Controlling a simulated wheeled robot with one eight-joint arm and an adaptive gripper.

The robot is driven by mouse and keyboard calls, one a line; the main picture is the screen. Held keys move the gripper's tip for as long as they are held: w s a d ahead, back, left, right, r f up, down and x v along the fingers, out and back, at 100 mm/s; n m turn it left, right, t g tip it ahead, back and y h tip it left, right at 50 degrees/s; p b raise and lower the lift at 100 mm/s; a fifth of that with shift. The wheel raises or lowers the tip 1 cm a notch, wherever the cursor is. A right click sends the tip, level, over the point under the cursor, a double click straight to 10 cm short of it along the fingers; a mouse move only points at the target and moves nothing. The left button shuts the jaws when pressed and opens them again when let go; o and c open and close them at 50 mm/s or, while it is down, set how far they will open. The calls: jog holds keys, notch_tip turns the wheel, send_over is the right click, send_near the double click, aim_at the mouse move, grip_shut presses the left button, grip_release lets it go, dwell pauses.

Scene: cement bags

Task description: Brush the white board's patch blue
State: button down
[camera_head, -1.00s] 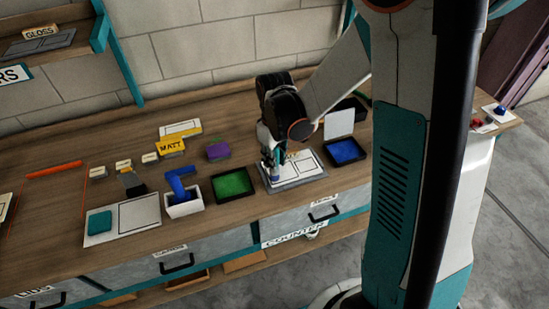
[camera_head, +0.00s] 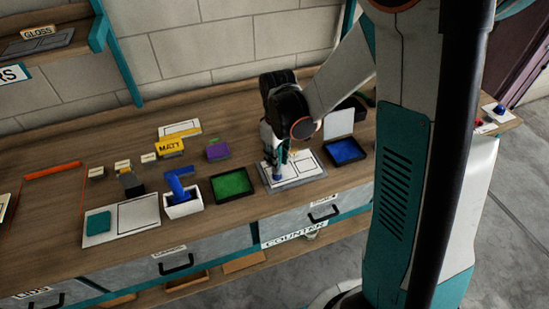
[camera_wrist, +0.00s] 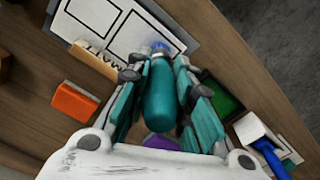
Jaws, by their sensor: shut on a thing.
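The white board (camera_head: 305,167), with black outlined boxes and a grey border, lies on the counter under my gripper (camera_head: 276,154). It also shows at the top of the wrist view (camera_wrist: 122,22). My gripper (camera_wrist: 160,72) is shut on a brush with a teal handle (camera_wrist: 160,96). The brush points down, its blue tip (camera_wrist: 160,46) at the board's left part in the head view. The tip appears to touch the board, but contact is not certain. The brush and fingers hide part of the board, so I cannot tell how much of the patch is blue.
A blue paint tray (camera_head: 346,151) lies right of the board and a green tray (camera_head: 232,184) left of it. A white holder (camera_head: 184,208) with a blue-handled tool stands further left. A purple block (camera_head: 217,150) and orange block (camera_wrist: 75,102) lie nearby.

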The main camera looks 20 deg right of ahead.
jog(key=shift+d, duration=0.55)
jog(key=shift+d, duration=0.1)
jog(key=shift+d, duration=0.9)
jog(key=shift+d, duration=0.2)
jog(key=shift+d+b, duration=0.3)
jog(key=shift+d, duration=0.55)
jog(key=shift+a, duration=0.15)
jog(key=shift+a, duration=0.9)
jog(key=shift+a, duration=0.2)
jog(key=shift+a, duration=0.8)
